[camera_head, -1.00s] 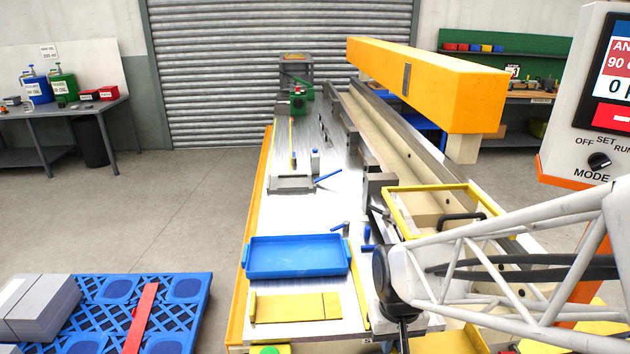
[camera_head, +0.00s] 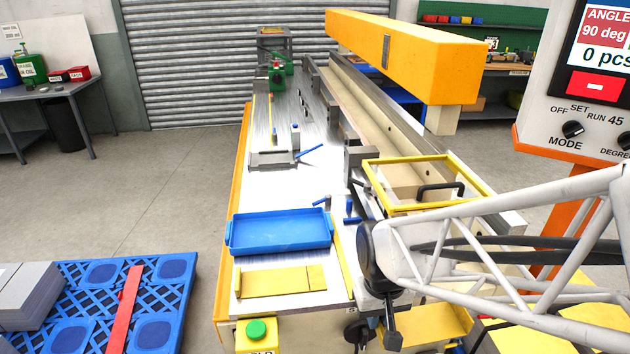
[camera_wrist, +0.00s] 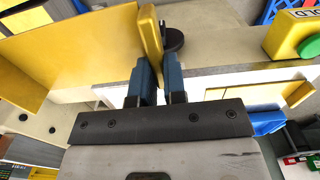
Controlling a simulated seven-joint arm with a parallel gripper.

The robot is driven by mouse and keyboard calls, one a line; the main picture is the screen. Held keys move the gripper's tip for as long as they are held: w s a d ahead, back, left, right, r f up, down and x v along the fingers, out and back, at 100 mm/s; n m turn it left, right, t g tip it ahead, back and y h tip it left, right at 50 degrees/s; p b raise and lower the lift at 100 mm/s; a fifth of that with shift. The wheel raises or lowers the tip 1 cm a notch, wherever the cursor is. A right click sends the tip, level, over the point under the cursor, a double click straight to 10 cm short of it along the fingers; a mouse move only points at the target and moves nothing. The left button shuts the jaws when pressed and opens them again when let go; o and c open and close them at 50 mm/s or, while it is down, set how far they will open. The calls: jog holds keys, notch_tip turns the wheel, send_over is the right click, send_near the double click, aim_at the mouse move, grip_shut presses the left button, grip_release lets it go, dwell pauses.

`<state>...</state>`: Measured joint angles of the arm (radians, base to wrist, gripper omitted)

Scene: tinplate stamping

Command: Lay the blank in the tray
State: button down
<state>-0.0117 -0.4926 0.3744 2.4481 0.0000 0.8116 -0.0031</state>
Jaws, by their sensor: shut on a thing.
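The tray (camera_head: 281,249) is blue, shallow and rimmed, and looks empty on the steel table. A flat yellow plate (camera_head: 266,283) lies just in front of it, with a line across near its right end. My gripper (camera_wrist: 150,75) has blue fingers shut on a yellow piece (camera_wrist: 150,40), seen nearly edge-on. I cannot tell whether this piece is the blank, or whether it joins the large yellow panel (camera_wrist: 75,55) beside it. In the head view my gripper (camera_head: 391,338) is small and dark, low and right of the tray; what it holds is unclear there.
A box with a green button (camera_head: 257,331) stands at the table's front edge. Blue-handled parts (camera_head: 350,210) and a yellow frame (camera_head: 428,205) lie right of the tray. The orange press beam (camera_head: 410,60) overhangs behind. A blue pallet (camera_head: 172,272) is on the floor at left.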

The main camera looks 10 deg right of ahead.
jog(key=w+a+r, duration=0.3)
jog(key=w+a, duration=0.1)
jog(key=w, duration=0.5)
send_over(246, 232)
jog(key=shift+r, duration=0.4)
jog(key=shift+f, duration=0.2)
jog(key=shift+f, duration=3.8)
